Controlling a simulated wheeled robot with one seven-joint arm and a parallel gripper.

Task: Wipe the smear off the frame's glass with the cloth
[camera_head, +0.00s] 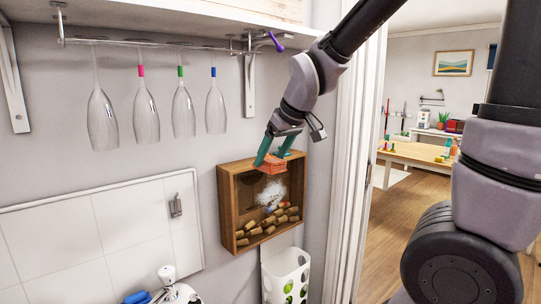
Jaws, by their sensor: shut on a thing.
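A wooden box frame (226,197) with a glass front hangs on the wall, with several corks (262,229) in its lower part. My gripper (271,163) has teal fingers and is shut on an orange cloth (269,170). I cannot tell whether the cloth touches the glass. The gripper and cloth hide part of the frame's top edge.
Several upside-down glasses (145,115) hang from a rack under a shelf (190,20) at the upper left. A white perforated holder (286,278) is below the frame. A white door trim (350,150) stands to the right. A tiled panel (100,235) is at the lower left.

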